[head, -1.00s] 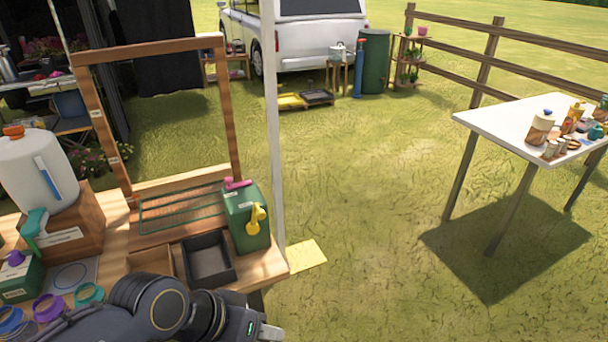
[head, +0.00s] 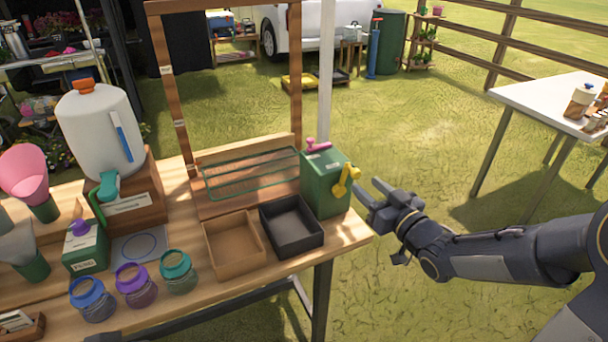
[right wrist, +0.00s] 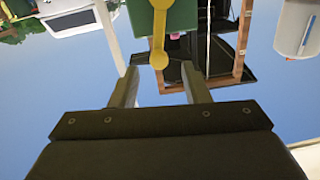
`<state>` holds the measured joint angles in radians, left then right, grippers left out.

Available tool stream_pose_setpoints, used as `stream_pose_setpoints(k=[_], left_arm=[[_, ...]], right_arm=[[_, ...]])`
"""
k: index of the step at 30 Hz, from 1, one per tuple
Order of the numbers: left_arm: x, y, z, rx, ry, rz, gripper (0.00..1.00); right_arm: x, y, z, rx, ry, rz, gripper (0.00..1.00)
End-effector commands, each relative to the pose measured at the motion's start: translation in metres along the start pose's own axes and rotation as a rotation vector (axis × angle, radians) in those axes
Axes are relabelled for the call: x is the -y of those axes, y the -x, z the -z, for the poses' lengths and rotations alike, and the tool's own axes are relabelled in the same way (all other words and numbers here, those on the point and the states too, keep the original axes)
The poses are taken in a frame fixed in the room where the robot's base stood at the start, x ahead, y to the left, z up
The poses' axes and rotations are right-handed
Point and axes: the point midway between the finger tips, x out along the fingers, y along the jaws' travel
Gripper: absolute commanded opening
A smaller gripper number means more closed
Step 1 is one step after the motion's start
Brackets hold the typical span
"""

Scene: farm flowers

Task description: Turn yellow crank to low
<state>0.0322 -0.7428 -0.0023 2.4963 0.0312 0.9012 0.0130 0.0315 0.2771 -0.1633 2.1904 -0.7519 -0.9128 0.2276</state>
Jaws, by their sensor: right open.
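The yellow crank (head: 346,180) is on the right side of a green box (head: 325,197) with a pink knob on top, at the right end of the wooden table. My right gripper (head: 369,191) is open and empty, just right of the crank in the head view and apart from it. In the right wrist view the crank (right wrist: 159,40) hangs between and beyond the two open fingers (right wrist: 160,90), in front of the green box (right wrist: 180,18). Any setting marks on the box are too small to read. My left gripper is not in view.
A black tray (head: 316,236) and a brown tray (head: 211,251) sit left of the green box. Several jars, a white dispenser (head: 75,130) and a wooden frame (head: 160,75) stand further left. Open grass lies right of the table, with a white table (head: 525,95) beyond.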

Motion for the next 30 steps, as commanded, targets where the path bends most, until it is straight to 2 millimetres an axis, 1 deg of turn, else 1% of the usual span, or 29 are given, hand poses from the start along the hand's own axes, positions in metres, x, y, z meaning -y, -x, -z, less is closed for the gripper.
stream_pose_setpoints(k=[5,9,12,15,19,26,29,30], left_arm=[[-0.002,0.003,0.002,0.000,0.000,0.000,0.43],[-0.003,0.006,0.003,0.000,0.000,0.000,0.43],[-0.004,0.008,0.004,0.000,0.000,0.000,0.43],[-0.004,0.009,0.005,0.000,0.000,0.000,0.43],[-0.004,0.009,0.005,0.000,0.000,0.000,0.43],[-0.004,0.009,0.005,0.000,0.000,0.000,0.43],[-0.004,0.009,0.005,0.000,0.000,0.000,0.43],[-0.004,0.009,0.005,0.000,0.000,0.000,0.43]], right_arm=[[0.002,-0.022,0.002,-0.004,0.001,0.006,0.42],[0.001,-0.046,0.002,-0.003,0.002,0.005,0.42],[0.001,-0.060,0.002,-0.003,0.002,0.004,0.42],[0.001,-0.070,0.002,-0.003,0.001,0.002,0.42],[0.001,-0.076,0.001,-0.003,0.001,0.001,0.42],[0.000,-0.076,0.001,-0.003,0.001,0.001,0.42],[0.000,-0.076,0.001,-0.003,0.001,0.001,0.31],[0.000,-0.076,0.001,-0.003,0.001,0.001,0.25]])
